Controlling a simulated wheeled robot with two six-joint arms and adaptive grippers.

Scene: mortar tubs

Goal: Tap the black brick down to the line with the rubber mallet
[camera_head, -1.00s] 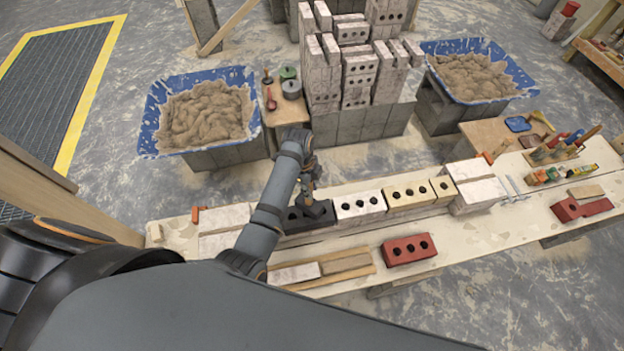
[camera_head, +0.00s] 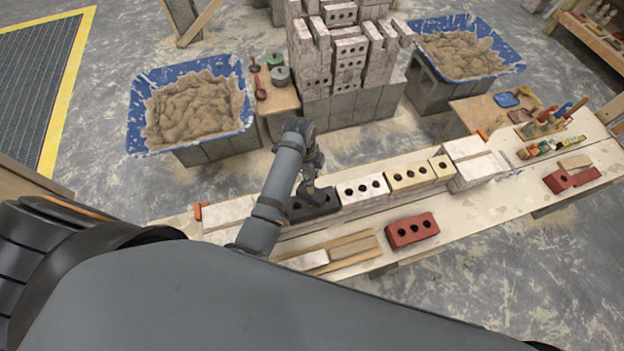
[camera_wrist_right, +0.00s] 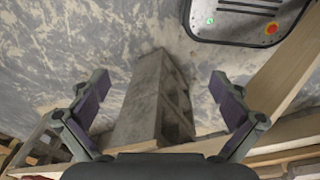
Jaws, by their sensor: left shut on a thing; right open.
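The black brick (camera_head: 305,213) lies in the row on the bench, left of a white brick (camera_head: 362,190) with holes. My left gripper (camera_head: 311,182) is just above it, shut on the rubber mallet (camera_head: 320,197), whose dark head is low at the brick's top. Dark on dark, I cannot tell whether head and brick touch. My arm hides part of the brick's left side. Orange line blocks sit at the left (camera_head: 198,212) and right (camera_head: 483,135) ends of the row; the line itself is too thin to make out. My right gripper (camera_wrist_right: 159,84) is open and empty in the right wrist view.
A tan brick (camera_head: 410,175) continues the row. A red brick (camera_head: 411,230) and wooden strips (camera_head: 345,250) lie in front. Behind stand two blue mortar tubs (camera_head: 140,118) (camera_head: 515,62) and a brick stack (camera_head: 345,65). Below my right gripper are grey blocks (camera_wrist_right: 145,100).

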